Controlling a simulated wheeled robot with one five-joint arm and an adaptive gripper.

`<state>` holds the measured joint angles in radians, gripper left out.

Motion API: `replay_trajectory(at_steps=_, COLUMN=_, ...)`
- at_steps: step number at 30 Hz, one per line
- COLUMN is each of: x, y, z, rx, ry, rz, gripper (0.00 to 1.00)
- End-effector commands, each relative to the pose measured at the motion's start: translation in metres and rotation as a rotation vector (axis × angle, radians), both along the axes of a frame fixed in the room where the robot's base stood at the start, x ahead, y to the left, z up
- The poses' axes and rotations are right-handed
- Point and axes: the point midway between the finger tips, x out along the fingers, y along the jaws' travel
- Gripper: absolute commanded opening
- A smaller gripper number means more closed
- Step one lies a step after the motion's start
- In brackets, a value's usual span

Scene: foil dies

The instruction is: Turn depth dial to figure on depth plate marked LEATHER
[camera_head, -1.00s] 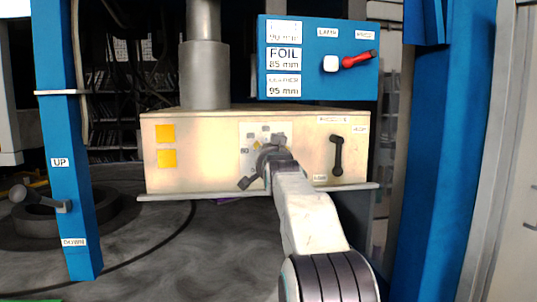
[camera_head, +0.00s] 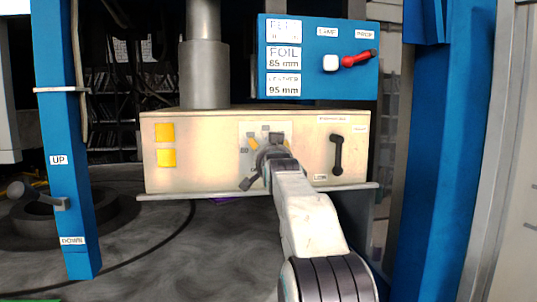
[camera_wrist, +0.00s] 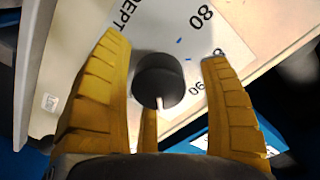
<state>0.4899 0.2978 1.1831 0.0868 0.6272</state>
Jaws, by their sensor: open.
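The depth dial (camera_wrist: 158,82) is a dark round knob with a short white pointer mark on its lower edge in the wrist view. My gripper (camera_wrist: 163,52) is open, with yellow ribbed fingers on either side of the dial. Gaps show between dial and both fingers. In the head view my gripper covers much of the plate (camera_head: 246,130). The blue sign (camera_head: 310,90) above carries a LEATHER label (camera_head: 283,84) reading 95 mm.
A black lever (camera_head: 337,155) stands on the cream box (camera_head: 205,150), right of the plate. A red lever (camera_head: 358,58) and a white button (camera_head: 330,63) are on the blue sign. A ledge (camera_head: 165,195) runs below the box. Blue posts (camera_head: 450,150) flank the box.

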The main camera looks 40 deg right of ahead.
Motion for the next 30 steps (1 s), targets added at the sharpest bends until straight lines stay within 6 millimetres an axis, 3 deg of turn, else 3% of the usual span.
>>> replay_trajectory(at_steps=8, x=-0.015, y=0.008, z=0.001, rx=0.000, ry=0.000, rz=0.000, gripper=0.71)
replay_trajectory(at_steps=21, x=-0.073, y=0.039, z=0.001, rx=-0.001, ry=-0.002, rz=0.000, gripper=0.71)
replay_trajectory(at_steps=30, x=-0.099, y=0.053, z=0.000, rx=-0.001, ry=-0.001, rz=0.000, gripper=0.71)
